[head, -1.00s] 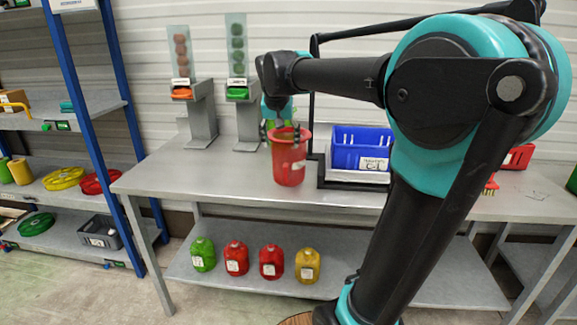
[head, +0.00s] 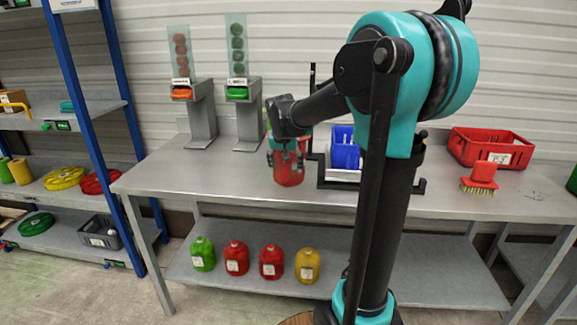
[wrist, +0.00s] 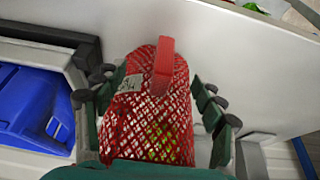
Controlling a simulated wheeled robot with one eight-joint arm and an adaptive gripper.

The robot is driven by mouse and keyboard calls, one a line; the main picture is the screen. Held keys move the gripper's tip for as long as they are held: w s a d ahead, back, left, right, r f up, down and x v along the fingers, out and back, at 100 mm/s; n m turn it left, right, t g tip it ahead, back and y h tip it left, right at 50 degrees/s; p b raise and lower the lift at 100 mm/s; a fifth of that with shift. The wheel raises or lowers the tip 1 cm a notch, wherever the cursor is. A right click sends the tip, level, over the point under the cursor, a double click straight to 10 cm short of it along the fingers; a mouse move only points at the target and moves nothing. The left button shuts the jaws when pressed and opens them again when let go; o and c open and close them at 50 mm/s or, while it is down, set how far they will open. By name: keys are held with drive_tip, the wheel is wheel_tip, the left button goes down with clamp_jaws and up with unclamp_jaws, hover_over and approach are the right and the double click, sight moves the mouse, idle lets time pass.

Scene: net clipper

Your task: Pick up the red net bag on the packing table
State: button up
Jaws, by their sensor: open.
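The red net bag (head: 288,176) stands on the packing table (head: 228,180), left of the blue bin. In the wrist view the red net bag (wrist: 135,125) shows its open mesh, a white tag, a plain red strip at the top and something green inside. My gripper (head: 286,158) is at the bag's upper part in the head view. In the wrist view my gripper (wrist: 157,82) is open, with one dark finger on each side of the bag. I cannot tell whether either finger touches it.
A blue bin (head: 344,150) in a dark-framed stand is close on the right. Two dispensers (head: 200,115) (head: 247,115) stand behind to the left. A red crate (head: 491,147) and a brush (head: 481,177) lie farther right. The table's front left is clear.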

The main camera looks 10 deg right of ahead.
drive_tip(key=shift+f, duration=0.1)
clamp_jaws()
idle(0.5)
